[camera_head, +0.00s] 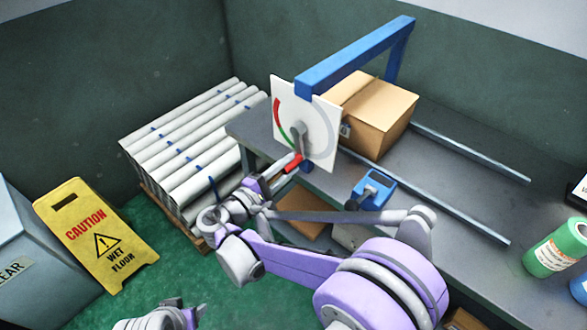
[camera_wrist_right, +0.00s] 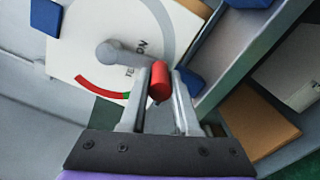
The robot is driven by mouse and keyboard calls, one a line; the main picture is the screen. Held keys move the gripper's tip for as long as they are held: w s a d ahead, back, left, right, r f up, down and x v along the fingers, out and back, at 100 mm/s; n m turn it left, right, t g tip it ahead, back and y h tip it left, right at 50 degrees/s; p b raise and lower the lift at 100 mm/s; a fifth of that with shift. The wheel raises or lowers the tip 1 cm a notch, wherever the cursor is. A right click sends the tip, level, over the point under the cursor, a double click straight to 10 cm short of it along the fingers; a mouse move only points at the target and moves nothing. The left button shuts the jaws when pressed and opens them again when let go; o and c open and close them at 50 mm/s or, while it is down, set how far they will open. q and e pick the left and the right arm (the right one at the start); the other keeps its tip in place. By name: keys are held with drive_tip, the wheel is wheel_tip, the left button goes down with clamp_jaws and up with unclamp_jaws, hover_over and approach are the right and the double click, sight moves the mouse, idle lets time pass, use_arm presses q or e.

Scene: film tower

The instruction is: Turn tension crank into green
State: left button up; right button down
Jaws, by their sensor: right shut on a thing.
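The tension dial is a white plate (camera_head: 318,125) on the blue frame, with a red-and-green arc along its left side. The grey crank (camera_head: 297,138) sits on its face and its red handle (camera_head: 293,165) sticks out low on the plate. My right gripper (camera_head: 285,172) is shut on the handle. In the right wrist view the red handle (camera_wrist_right: 160,78) is between the fingers, and the crank's grey arm (camera_wrist_right: 125,55) runs to it from the hub. The green part (camera_wrist_right: 125,96) is partly hidden by a finger. My left gripper (camera_head: 175,315) is cut off at the bottom edge.
A blue frame (camera_head: 355,57) stands over the grey bench (camera_head: 455,180). A cardboard box (camera_head: 372,115) sits behind the dial, and a blue device (camera_head: 372,190) is right of it. White rolls (camera_head: 195,140) and a yellow wet-floor sign (camera_head: 95,235) are at left. Green floor lies between.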

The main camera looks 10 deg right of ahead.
drive_tip(key=w+a+r+m+p, duration=0.1)
drive_tip(key=w+a+m, duration=0.2)
drive_tip(key=m, duration=0.6)
drive_tip(key=shift+w+a, duration=0.35)
drive_tip(key=shift+w, duration=0.5)
drive_tip(key=shift+r+p, duration=0.15)
drive_tip(key=shift+p, duration=0.15)
drive_tip(key=c, duration=0.7)
unclamp_jaws()
drive_tip(key=shift+o, duration=0.2)
drive_tip(key=shift+s, duration=0.1)
